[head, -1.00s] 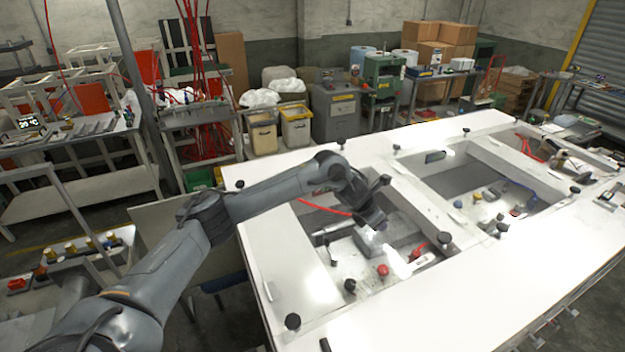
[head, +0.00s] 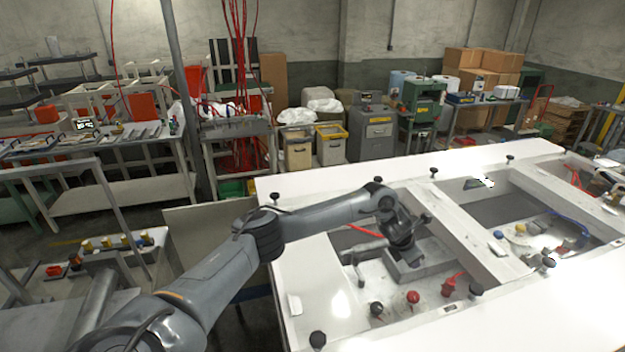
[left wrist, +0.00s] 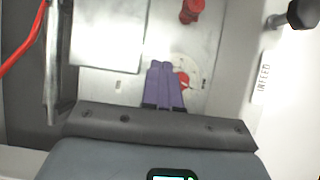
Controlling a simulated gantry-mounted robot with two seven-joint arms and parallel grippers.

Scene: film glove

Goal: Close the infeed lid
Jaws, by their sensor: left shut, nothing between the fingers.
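My left gripper (head: 404,246) is over the near bay of the white worktop, pointing down. In the left wrist view its purple fingers (left wrist: 163,82) are shut together and empty, beside a round red knob (left wrist: 183,79). An INFEED label (left wrist: 263,77) is on the pale rim to the right. A flat pale panel (left wrist: 108,36) lies up and left of the fingers, apart from them in the picture. I cannot tell for sure which part is the infeed lid; no clearly raised lid shows. My right gripper is not in view.
The white worktop (head: 320,187) has black knobs along its edges. In the near bay are a metal cylinder (head: 365,246), a red knob (head: 413,297) and a red fitting (head: 449,286). A red hose (left wrist: 22,42) runs left of the gripper. The front worktop strip is clear.

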